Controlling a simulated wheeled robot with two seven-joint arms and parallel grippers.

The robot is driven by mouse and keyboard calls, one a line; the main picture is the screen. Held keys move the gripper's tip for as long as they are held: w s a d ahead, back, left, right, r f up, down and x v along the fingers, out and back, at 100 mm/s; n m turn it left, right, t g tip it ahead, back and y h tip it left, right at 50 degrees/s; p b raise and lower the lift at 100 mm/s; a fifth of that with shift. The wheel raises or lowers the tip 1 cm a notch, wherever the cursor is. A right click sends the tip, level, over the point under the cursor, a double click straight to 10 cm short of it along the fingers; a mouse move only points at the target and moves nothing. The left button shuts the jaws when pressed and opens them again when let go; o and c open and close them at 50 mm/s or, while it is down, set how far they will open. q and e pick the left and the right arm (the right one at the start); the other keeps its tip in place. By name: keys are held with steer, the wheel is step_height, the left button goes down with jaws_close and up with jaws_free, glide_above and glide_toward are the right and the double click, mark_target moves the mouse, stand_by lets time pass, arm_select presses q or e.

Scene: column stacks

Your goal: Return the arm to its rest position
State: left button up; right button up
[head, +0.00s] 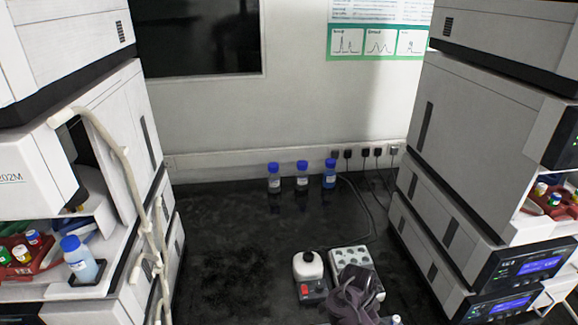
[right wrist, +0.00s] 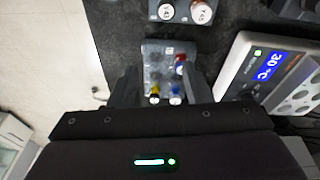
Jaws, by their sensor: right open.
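My right gripper (head: 358,298) shows in the head view as a dark shape at the bottom, right of centre, over the black bench. In the right wrist view my right gripper (right wrist: 161,88) has its two dark fingers apart, with nothing held between them. Beyond the fingers is a small grey rack (right wrist: 158,52) with several vials capped yellow, red and blue. I cannot tell whether the fingers touch the rack. My left gripper is not in view.
Instrument stacks stand left (head: 100,150) and right (head: 470,160). A white device with a red switch (head: 308,268) and a pale block with wells (head: 350,258) are near the gripper. Blue-capped bottles (head: 302,176) stand at the back. A 30 °C display unit (right wrist: 262,65) is close right. The bench's middle-left is clear.

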steer(key=s+a+r+n+t+y, duration=0.1)
steer(key=s+a+r+n+y, duration=0.1)
steer(key=s+n, duration=0.55)
steer(key=s+d+r+n+t, duration=0.2)
steer(key=s+r+n+t, duration=0.1)
steer(key=s+r+n, duration=0.8)
steer(key=s+f+m+g+b, duration=0.1)
steer(key=s+f+b, duration=0.15)
steer(key=f, duration=1.45)
steer(key=s+f+m+g+b, duration=0.1)
steer(key=s+f+b, duration=0.15)
steer(key=f, duration=1.55)
arm_select(q)
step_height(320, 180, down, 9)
steer(key=b, duration=0.3)
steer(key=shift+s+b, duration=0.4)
arm_select(e)
steer(key=s+d+f, duration=0.2)
steer(key=s+f, duration=0.7)
steer(key=f, duration=0.1)
steer(key=s+d+f+g, duration=0.1)
steer(key=s+f, duration=0.8)
steer(key=shift+s+d+f+n+y, duration=0.3)
steer(key=shift+s+d+f+n, duration=0.05)
steer(key=shift+s+f, duration=0.05)
